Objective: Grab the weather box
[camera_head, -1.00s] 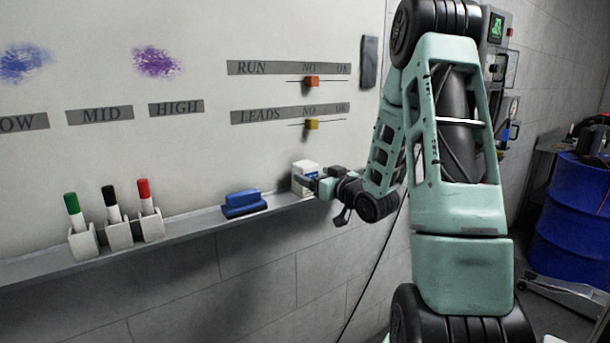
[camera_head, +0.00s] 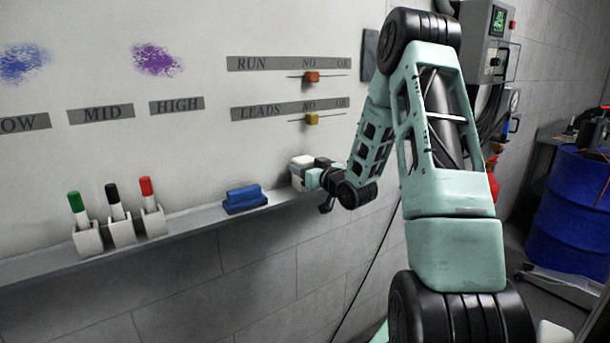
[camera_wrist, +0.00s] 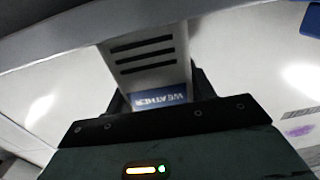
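The weather box (camera_head: 298,172) is a small pale box at the right end of the wall ledge, partly hidden by my gripper (camera_head: 312,178). In the wrist view the weather box (camera_wrist: 150,62) shows dark slots and a blue label reading WEATHER, upside down. It sits between the dark fingers of my gripper (camera_wrist: 160,92), one close against each side, and the gripper looks shut on it. The fingertips are mostly hidden behind the box. I cannot tell whether the box still touches the ledge.
The ledge (camera_head: 190,232) runs along the whiteboard. A blue eraser (camera_head: 244,199) lies left of the box, and several markers stand in holders (camera_head: 122,231) farther left. Orange (camera_head: 312,77) and yellow (camera_head: 312,119) sliders are above. A blue drum (camera_head: 570,215) stands at right.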

